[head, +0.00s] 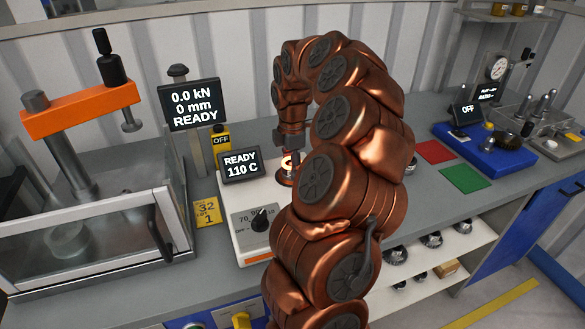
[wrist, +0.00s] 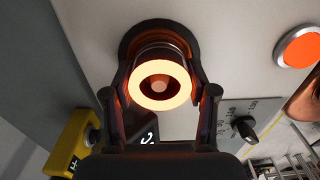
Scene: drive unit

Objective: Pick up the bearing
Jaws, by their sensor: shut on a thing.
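The bearing (wrist: 160,105) is a ring with a brightly glowing face and a dark bore, in the middle of the wrist view. My gripper (wrist: 161,92) has one finger on each side of it and is shut on it. In the head view a small glowing part of the bearing (head: 288,162) shows under my gripper (head: 291,150). It is over a dark round seat on the white heater (head: 248,215), whose display (head: 240,165) reads READY 110 C. Whether the bearing touches the seat is hard to tell. My arm hides much of the heater's right side.
A press with an orange beam (head: 80,108) stands left, its display (head: 192,104) reading 0.0 kN. A yellow tag (head: 207,212) is beside the heater. Red (head: 435,152) and green (head: 465,178) mats and a blue fixture (head: 485,147) are right. Metal parts lie on the shelf below.

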